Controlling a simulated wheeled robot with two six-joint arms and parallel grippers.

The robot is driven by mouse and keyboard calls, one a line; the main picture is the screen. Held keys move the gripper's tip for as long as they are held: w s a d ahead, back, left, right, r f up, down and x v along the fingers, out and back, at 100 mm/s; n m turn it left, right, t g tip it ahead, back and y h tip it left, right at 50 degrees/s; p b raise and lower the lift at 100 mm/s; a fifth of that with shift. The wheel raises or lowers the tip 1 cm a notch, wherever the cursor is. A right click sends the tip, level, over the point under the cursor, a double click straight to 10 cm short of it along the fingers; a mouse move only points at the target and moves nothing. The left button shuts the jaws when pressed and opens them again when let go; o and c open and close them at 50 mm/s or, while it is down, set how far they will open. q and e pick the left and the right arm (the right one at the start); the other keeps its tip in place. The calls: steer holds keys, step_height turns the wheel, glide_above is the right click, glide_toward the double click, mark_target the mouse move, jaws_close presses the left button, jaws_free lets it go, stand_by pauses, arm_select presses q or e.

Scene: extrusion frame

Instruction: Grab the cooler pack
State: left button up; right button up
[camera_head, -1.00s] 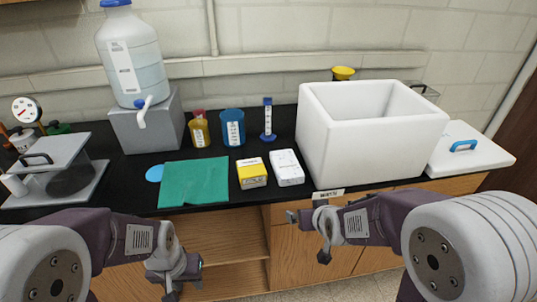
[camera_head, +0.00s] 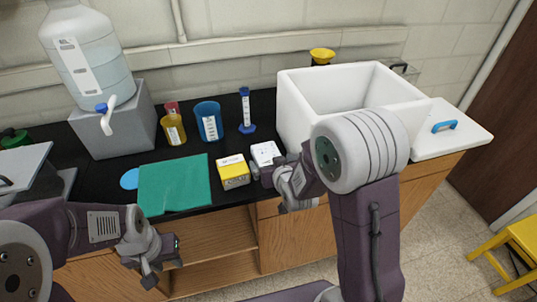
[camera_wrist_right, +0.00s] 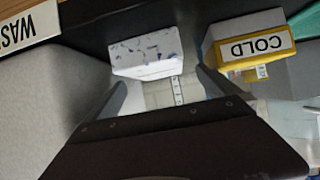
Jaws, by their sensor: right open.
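A white pack with blue specks (camera_wrist_right: 145,52) lies on the black counter, and its top shows in the head view (camera_head: 265,152). A yellow box with a white top (camera_head: 233,171) stands just left of it. In the right wrist view this yellow box (camera_wrist_right: 252,45) bears the label COLD. My right gripper (camera_head: 268,190) is at the counter's front edge, close to the white pack and partly hiding it. Its fingers (camera_wrist_right: 160,85) are open and empty, with the white pack ahead between them. My left gripper (camera_head: 163,272) is low in front of the cabinet, its jaw gap unclear.
A large open white cooler box (camera_head: 300,125) stands right of the packs, with its lid (camera_head: 465,140) beside it. A green cloth (camera_head: 175,185) lies to the left. Yellow (camera_head: 172,128) and blue (camera_head: 208,122) beakers and a blue-based cylinder (camera_head: 246,115) stand behind.

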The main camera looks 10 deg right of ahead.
mark_target(269, 159)
steer(key=shift+w+f, duration=0.45)
steer(key=shift+w, duration=0.05)
steer(key=x, duration=0.4)
steer(key=shift+w+d+f+p, duration=0.15)
steer(key=shift+w+f+p, duration=0.05)
steer(key=shift+w+p, duration=0.15)
steer(key=shift+s, duration=0.15)
steer(key=shift+r, duration=0.1)
steer(key=c, duration=1.8)
step_height(269, 159, up, 10)
steer(key=shift+f+p, duration=0.2)
steer(key=shift+p, duration=0.2)
steer(key=shift+r, duration=0.2)
